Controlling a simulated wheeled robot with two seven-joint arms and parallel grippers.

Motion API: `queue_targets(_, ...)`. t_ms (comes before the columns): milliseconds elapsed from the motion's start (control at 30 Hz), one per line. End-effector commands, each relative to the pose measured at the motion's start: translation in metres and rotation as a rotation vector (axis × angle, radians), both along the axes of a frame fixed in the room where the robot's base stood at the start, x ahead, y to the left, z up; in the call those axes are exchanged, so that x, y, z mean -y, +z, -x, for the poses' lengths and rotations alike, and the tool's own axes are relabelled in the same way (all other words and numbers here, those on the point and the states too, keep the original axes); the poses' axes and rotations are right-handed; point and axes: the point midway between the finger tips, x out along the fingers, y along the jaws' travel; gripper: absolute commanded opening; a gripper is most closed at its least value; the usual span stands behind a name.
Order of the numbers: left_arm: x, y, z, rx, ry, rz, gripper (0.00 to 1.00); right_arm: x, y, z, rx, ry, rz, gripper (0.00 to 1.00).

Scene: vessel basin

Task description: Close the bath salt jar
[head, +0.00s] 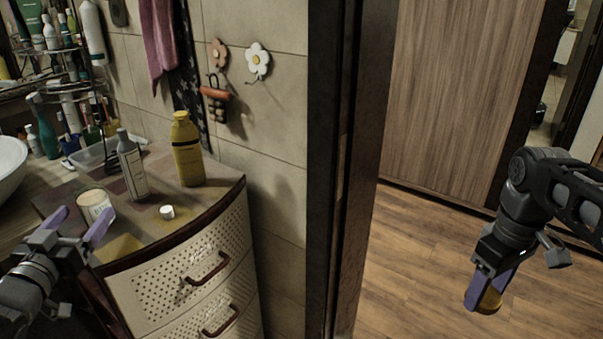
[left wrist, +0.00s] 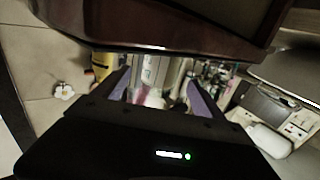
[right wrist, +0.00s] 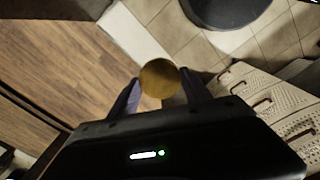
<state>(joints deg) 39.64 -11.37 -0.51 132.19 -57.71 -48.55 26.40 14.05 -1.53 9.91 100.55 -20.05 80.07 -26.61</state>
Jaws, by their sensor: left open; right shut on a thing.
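The bath salt jar (head: 97,207) is a small pale cylinder with a printed label, standing on the cabinet top in the head view. Its top looks tan and without a lid. My left gripper (head: 82,224) is open, with its purple fingers in front of and around the jar's near side; I cannot tell if they touch it. My right gripper (head: 484,288) is shut on a round golden-brown lid (head: 489,300), held over the floor well right of the cabinet. The lid also shows between the fingers in the right wrist view (right wrist: 159,78).
The cabinet top (head: 140,226) also bears a grey bottle (head: 132,168), a yellow bottle (head: 187,150) and a small white cap (head: 167,212). A dark door frame (head: 335,170) stands between the cabinet and my right arm. Open wooden floor (head: 415,270) lies under the right gripper.

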Motion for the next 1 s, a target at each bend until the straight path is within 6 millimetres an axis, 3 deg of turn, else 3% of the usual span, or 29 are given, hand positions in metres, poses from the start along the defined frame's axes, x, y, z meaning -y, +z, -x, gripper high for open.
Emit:
queue_targets(267, 0.0, -0.001, -0.004, -0.001, -0.001, 0.001, 0.81, 0.0, 0.0, 0.0, 0.0, 0.0, 0.0, 0.19)
queue_targets(633, -0.001, -0.004, -0.048, -0.002, -0.001, 0.001, 0.81, 0.0, 0.001, 0.0, 0.0, 0.0, 0.0, 0.19)
queue_targets(1000, -0.002, -0.003, -0.052, 0.0, 0.0, 0.001, 0.81, 0.0, 0.001, 0.0, 0.0, 0.0, 0.0, 0.19)
